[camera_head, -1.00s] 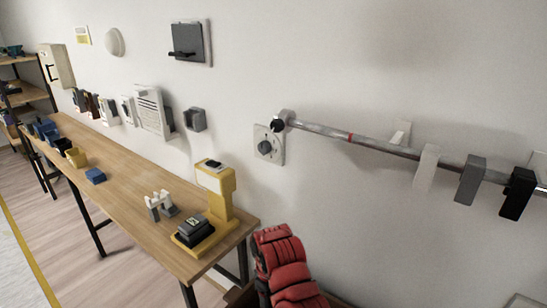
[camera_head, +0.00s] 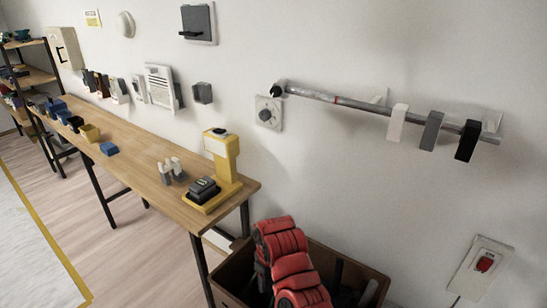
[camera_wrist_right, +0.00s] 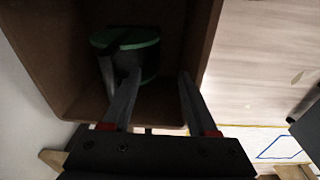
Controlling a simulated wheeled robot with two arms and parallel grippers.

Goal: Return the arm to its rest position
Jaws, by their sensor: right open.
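My right arm, red and black, comes in at the bottom centre of the head view and reaches over a brown open box (camera_head: 345,255). The fingertips are not clear there. In the right wrist view my right gripper (camera_wrist_right: 158,76) has its two dark fingers spread apart, with nothing held between them. It points into the brown box (camera_wrist_right: 50,50). A dark round object with a green rim (camera_wrist_right: 142,62) lies inside; the left finger covers part of it, and I cannot tell whether they touch. My left gripper is not in view.
A wooden table (camera_head: 130,150) stands at left with a yellow stand (camera_head: 220,165) near its corner. A wall rail (camera_head: 340,99) carries several hanging blocks. A red switch (camera_head: 485,263) is on the wall at lower right. Floor is clear at lower left.

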